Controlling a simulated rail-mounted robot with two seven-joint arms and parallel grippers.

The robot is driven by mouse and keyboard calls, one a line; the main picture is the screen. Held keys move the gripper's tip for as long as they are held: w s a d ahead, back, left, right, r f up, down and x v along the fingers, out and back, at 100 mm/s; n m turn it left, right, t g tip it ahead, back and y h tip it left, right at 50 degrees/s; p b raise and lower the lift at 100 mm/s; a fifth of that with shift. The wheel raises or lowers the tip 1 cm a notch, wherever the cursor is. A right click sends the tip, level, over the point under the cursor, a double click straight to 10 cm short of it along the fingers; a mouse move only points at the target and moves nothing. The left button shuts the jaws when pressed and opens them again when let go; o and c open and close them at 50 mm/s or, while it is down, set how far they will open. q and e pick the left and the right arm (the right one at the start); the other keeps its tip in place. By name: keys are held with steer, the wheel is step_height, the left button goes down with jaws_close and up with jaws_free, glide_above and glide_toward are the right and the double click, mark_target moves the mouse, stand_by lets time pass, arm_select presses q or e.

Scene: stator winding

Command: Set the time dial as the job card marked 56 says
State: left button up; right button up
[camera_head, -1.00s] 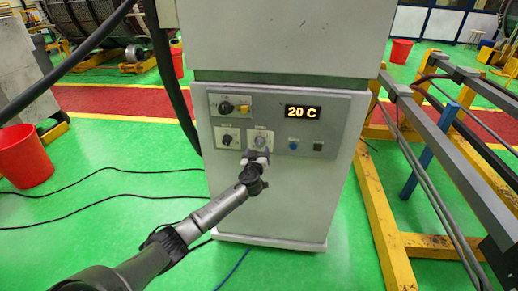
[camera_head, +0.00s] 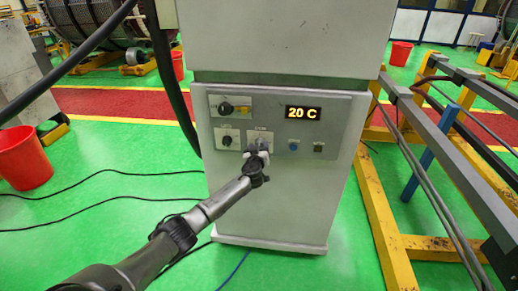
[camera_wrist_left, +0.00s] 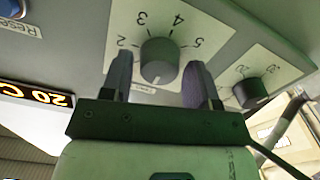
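A grey control panel (camera_head: 345,120) on a pale cabinet carries a display (camera_head: 303,112) reading 20 C. My left gripper (camera_head: 258,152) is at the lower middle dial (camera_head: 261,137), partly hiding it. In the left wrist view, this grey knob (camera_wrist_left: 158,60) sits on a white plate showing 2, 3, 4 and 5, with its white pointer line toward the picture's bottom. My left fingers (camera_wrist_left: 159,72) are open on either side of the knob; I cannot tell whether they touch it. My right gripper and any job card marked 56 are not in view.
Another dial (camera_head: 227,140) is left of the gripper, showing also in the wrist view (camera_wrist_left: 250,92). A black selector (camera_head: 226,107) is above it. A blue button (camera_head: 294,146) and a dark button (camera_head: 318,149) are to the right. Yellow frames (camera_head: 385,225) stand right of the cabinet.

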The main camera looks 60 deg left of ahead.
arm_select(q)
steer(key=c, duration=0.7)
steer(key=shift+o, duration=0.2)
steer(key=shift+m, duration=0.3)
steer(key=shift+r+m+p, duration=0.1)
steer(key=shift+m+p, duration=4)
steer(key=shift+m, duration=13.6)
